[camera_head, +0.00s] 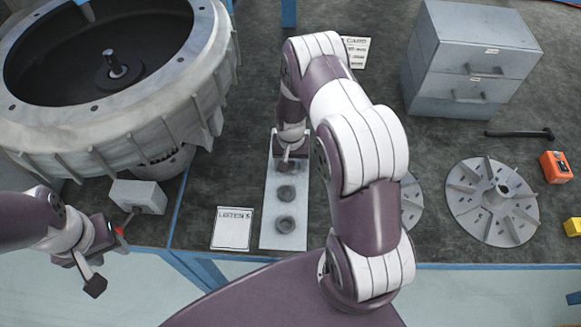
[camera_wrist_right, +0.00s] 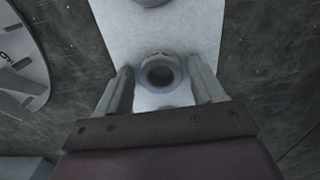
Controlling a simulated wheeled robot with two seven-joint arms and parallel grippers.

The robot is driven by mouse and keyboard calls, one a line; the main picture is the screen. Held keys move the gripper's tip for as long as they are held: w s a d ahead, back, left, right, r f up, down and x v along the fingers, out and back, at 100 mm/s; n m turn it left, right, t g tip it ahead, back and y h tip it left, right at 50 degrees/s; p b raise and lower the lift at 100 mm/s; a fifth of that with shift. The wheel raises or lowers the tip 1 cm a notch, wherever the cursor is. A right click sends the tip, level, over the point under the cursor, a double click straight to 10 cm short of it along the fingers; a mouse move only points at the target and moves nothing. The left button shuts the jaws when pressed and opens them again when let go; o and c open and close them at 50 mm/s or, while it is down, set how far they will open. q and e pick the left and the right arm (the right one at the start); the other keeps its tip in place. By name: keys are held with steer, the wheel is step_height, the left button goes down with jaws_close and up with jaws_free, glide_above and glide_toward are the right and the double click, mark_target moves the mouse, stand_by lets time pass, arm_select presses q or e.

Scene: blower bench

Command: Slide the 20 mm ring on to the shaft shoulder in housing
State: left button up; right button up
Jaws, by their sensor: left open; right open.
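The housing (camera_head: 190,80) is a large grey ribbed drum at the upper left, open at the top. The dark shaft (camera_head: 114,65) stands upright inside it, with nothing visible around it. A pale plate (camera_head: 262,215) carries dark rings in a row, including a middle ring (camera_head: 285,193) and a near ring (camera_head: 285,224). My right gripper (camera_head: 288,161) is open over the plate's far end. In the right wrist view another ring (camera_wrist_right: 160,73) lies between its spread fingers; contact cannot be told. Ring sizes are unreadable. My left gripper (camera_head: 107,260) is open and empty at the bench's front left.
A paper sheet (camera_head: 232,229) lies left of the plate.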

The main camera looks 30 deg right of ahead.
steer(key=c, duration=1)
steer(key=shift+o, duration=0.2)
steer(key=shift+r+p, duration=2.1)
steer(key=shift+r, duration=0.5)
